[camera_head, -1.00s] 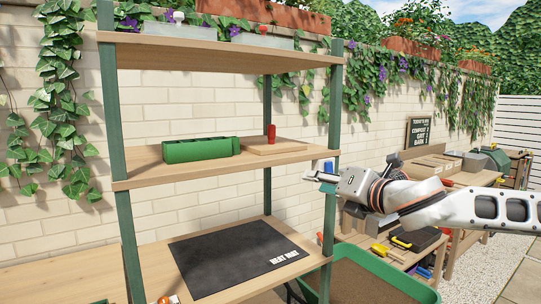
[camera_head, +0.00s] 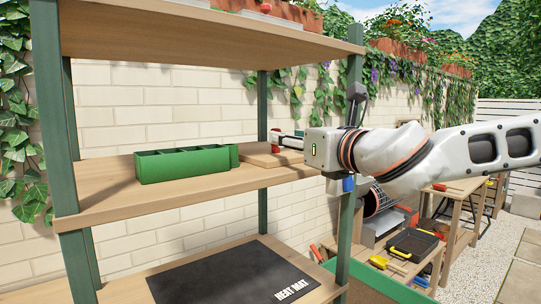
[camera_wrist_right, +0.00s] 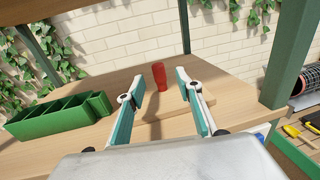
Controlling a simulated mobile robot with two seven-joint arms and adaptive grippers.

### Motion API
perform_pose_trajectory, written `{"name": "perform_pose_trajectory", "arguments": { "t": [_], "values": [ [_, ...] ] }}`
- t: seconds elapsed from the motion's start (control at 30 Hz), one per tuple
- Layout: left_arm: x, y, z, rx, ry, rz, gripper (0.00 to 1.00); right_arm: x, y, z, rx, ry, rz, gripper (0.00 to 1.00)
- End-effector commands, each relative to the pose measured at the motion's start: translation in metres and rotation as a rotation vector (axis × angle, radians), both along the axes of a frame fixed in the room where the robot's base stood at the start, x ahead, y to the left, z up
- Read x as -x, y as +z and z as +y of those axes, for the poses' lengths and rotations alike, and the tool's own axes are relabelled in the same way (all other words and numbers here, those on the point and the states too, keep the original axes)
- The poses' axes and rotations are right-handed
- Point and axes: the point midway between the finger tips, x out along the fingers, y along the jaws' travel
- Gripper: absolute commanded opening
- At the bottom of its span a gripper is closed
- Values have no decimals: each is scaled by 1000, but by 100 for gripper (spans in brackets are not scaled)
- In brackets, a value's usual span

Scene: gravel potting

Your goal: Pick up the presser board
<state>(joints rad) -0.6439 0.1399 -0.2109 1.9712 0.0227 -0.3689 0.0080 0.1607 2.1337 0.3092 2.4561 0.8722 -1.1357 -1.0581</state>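The presser board is a flat wooden board (camera_head: 262,155) with an upright red handle (camera_wrist_right: 159,76), lying on the middle shelf. In the head view my right gripper (camera_head: 285,138) reaches in from the right above the board and partly hides the handle. In the right wrist view my right gripper (camera_wrist_right: 160,84) is open. Its fingers point toward the handle, which shows in the gap between them near their tips. I cannot tell whether either finger touches it. My left gripper is not in view.
A green divided tray (camera_head: 185,166) stands on the middle shelf (camera_head: 120,203) just left of the board. A green shelf post (camera_wrist_right: 290,55) stands close on the right. The upper shelf (camera_head: 190,40) is overhead. A black heat mat (camera_head: 235,278) lies on the lower shelf.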

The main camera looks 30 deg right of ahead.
Motion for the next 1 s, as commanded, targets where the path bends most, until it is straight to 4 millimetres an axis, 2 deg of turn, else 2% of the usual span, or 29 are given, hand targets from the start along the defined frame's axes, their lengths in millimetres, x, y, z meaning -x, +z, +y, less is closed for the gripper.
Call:
{"name": "perform_pose_trajectory", "arguments": {
  "t": [0.2, 0.33, 0.7, 1.0],
  "values": [
    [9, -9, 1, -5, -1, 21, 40, -14, -1, -1, -1, 1, 1, 35],
    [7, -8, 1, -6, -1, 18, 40, -22, -2, -1, -2, 0, 3, 35],
    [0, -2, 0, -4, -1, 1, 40, -61, -1, -3, -2, 0, 2, 35],
    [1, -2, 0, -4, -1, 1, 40, -65, 0, -3, -2, 1, 1, 35]
  ]
}}
